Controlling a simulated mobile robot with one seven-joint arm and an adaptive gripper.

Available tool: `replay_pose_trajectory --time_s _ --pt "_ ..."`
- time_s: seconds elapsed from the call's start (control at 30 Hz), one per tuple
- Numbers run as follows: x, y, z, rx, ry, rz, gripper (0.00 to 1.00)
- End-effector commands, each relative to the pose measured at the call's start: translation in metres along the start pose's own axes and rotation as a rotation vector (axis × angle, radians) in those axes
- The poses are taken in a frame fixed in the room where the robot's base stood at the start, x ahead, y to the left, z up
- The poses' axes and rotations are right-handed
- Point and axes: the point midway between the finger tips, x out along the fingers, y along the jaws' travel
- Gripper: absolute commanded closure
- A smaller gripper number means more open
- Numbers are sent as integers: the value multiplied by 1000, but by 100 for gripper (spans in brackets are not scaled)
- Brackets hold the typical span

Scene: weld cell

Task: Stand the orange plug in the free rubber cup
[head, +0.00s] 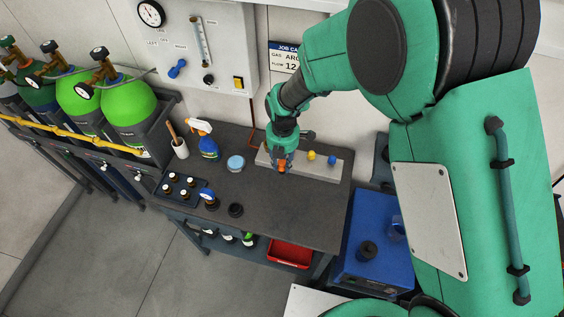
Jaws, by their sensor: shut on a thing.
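My gripper (281,163) points down over the left part of a pale grey block (343,164) on the dark bench. It is shut on the orange plug (282,169), of which only a small orange patch shows between the fingers. I cannot tell whether the plug is still seated in the block or just clear of it. A black rubber cup (235,210) stands empty near the bench's front edge. A second black cup (212,204), left of it, has a blue-and-white round piece (207,194) standing in it.
A yellow plug (311,155) and a blue plug (331,160) sit on the block right of my gripper. A pale blue round tub (236,163), a spray bottle (208,146) and a dark tray (165,197) with several small items stand left. The bench (268,205) is clear between block and cups.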

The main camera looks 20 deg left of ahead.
Motion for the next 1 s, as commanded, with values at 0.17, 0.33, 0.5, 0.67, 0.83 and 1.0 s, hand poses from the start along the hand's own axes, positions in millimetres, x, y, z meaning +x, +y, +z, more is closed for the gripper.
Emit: replay_pose_trajectory --time_s 0.17,0.33,0.5,0.67,0.83,1.0 --pt "0 0 0 0 0 0 93" --pt "1 2 -4 -1 0 0 93" --pt "4 10 -21 -3 0 0 93" --pt "10 22 -52 -5 1 -1 93" --pt "17 36 -95 -6 1 -1 93" --pt "24 47 -140 -6 1 -1 93"
